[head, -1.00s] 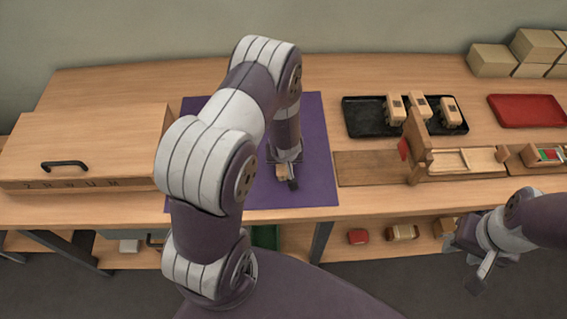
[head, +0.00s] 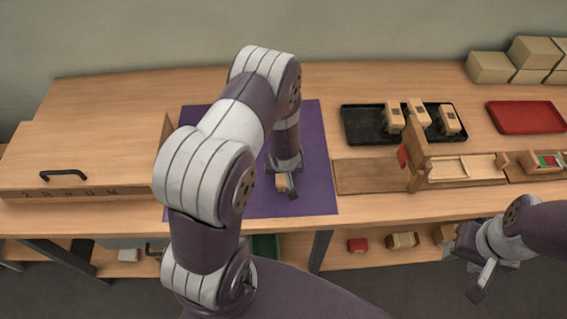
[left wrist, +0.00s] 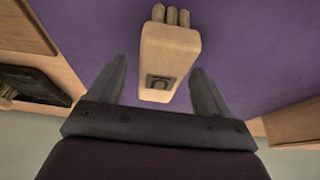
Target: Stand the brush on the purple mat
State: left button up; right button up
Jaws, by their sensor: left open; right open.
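The brush (left wrist: 168,60) is a pale wooden block with a dark square mark on one face and several tan tufts at its far end. In the left wrist view it lies between the two fingers of my left gripper (left wrist: 160,88), which is open, with gaps on both sides. In the head view the brush (head: 281,184) shows partly beside the left gripper (head: 287,187), over the purple mat (head: 312,150). I cannot tell whether it touches the mat. My right gripper (head: 478,277) is open and empty, in front of the table at the right.
A black tray (head: 362,128) holds several similar brush blocks. A wooden fixture (head: 415,150), a red tray (head: 525,117) and stacked boxes (head: 490,67) are at the right. A wooden box with a black handle (head: 63,175) stands at the left. Bare table lies behind the mat.

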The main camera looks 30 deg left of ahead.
pick_arm(q)
jog(key=s+d+r+m+h+p, duration=0.15)
jog(key=d+r, duration=0.25)
jog(key=r, duration=0.4)
jog(key=s+d+r+m+h+p, duration=0.1)
jog(key=s+d+r+m, duration=0.15)
jog(key=r, duration=0.65)
jog(key=s+d+r+m+g, duration=0.1)
jog(key=s+r+m+g, duration=0.1)
jog(key=s+r, duration=0.3)
jog(key=s, duration=0.4)
jog(key=shift+d+r+m+g, duration=0.3)
jog(key=shift+r, duration=0.05)
jog(key=shift+s, duration=0.15)
